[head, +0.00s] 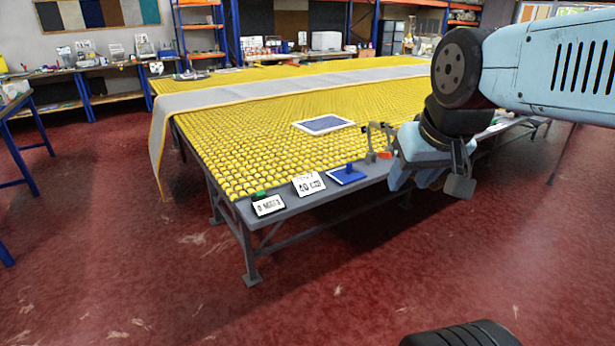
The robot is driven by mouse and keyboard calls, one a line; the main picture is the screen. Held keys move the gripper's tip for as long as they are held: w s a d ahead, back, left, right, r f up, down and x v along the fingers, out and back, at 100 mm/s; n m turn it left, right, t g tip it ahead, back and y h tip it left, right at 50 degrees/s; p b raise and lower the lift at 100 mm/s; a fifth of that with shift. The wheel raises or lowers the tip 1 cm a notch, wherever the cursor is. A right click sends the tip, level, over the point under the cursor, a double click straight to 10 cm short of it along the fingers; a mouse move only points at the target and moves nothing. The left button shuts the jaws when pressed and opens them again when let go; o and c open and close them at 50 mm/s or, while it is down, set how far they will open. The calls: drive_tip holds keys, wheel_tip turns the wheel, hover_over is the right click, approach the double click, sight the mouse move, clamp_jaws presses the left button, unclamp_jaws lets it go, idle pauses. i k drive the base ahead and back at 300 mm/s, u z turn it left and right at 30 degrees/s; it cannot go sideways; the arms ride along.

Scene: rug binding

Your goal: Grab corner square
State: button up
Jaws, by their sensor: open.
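A small blue piece (347,174) with a short upright part lies on the grey front edge of the roller table. It looks like the corner square, but at this size I cannot be sure. My gripper (415,172) hangs to the right of it, over the table's right front edge, with its fingers spread wide and nothing seen between them. The gripper is apart from the blue piece in the picture; its height above the table is hard to judge. A small orange-red item (385,155) shows beside the left finger, partly hidden.
The table (230,150) is covered with yellow rollers. On it lie a blue panel with white border (325,124) and a grey strip of cloth (220,98). A white card (308,184), another card (268,205) and a green item (261,195) sit along its front edge. Red floor in front is clear.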

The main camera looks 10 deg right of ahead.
sight(347, 174)
drive_tip(key=u, duration=0.25)
drive_tip(key=i, duration=1)
drive_tip(key=z, duration=0.1)
